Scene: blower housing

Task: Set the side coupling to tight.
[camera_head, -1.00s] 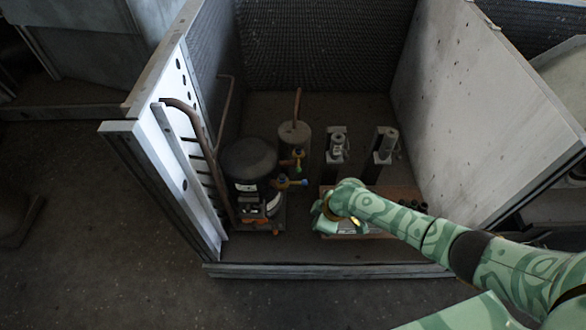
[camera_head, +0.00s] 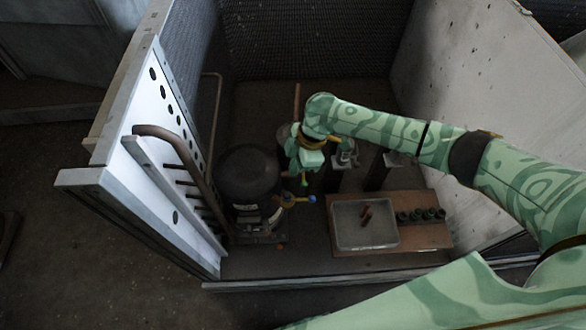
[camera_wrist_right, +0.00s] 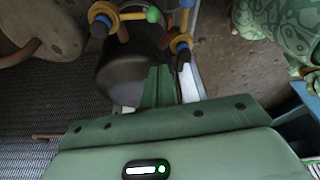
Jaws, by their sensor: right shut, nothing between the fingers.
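Yellow-ringed fittings stand beside the black domed compressor (camera_head: 247,172). My left gripper is out of view.
A grey tray (camera_head: 348,241) with small brown pieces sits on a brown board (camera_head: 425,238) with several dark rings. A perforated white panel (camera_head: 165,150) and curved pipe (camera_head: 185,152) stand left. A speckled wall (camera_head: 480,100) bounds the right.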

